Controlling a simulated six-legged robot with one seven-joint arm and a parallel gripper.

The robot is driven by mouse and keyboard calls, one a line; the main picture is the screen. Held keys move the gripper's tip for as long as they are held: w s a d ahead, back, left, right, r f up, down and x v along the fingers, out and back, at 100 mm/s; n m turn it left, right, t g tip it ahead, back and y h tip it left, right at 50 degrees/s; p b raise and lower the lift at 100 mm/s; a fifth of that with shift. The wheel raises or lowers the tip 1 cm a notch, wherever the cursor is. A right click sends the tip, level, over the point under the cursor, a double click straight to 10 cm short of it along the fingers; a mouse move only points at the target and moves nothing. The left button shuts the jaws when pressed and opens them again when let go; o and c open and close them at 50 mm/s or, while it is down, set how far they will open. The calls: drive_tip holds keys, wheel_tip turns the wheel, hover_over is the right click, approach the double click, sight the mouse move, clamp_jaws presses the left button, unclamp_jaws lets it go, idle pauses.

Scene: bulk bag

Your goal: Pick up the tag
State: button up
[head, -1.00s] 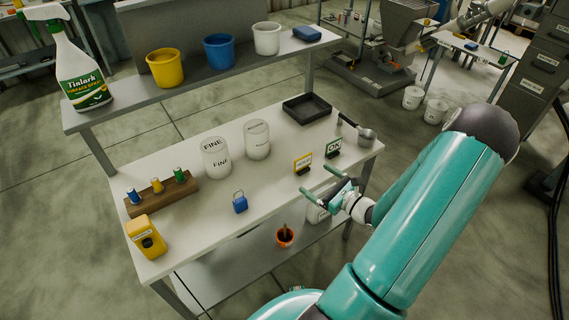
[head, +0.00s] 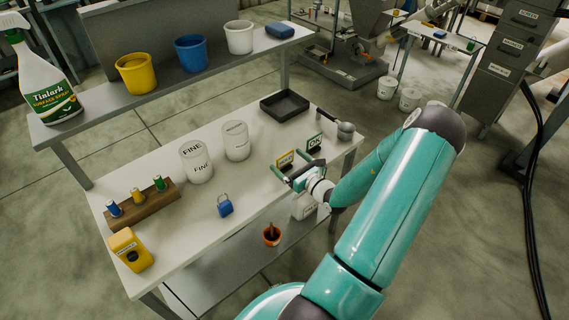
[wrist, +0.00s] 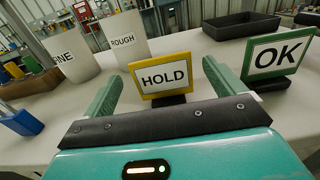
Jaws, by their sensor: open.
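Two small standing tags are on the bench. The HOLD tag has a yellow frame and a dark base; it stands upright in the wrist view (wrist: 164,77) and shows in the head view (head: 285,158). The OK tag has a green frame; it stands to the right in the wrist view (wrist: 277,55) and in the head view (head: 315,143). My gripper (wrist: 161,82) is open and empty, its fingers pointing at the HOLD tag, which appears between them and just beyond the tips. Whether a finger touches it I cannot tell. The OK tag is outside the right finger.
White FINE (head: 196,162) and ROUGH (head: 236,141) containers stand left of the tags. A black tray (head: 285,105) and a metal scoop (head: 343,130) are behind. A blue padlock (head: 224,205) lies on the bench (head: 190,235) nearer the front. The shelf (head: 180,100) spans the back.

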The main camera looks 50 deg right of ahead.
sight(285, 158)
drive_tip(key=w, duration=0.4)
drive_tip(key=shift+w+d, duration=0.25)
drive_tip(key=shift+d, duration=0.1)
drive_tip(key=c, duration=1.1)
drive_tip(key=shift+o, duration=0.2)
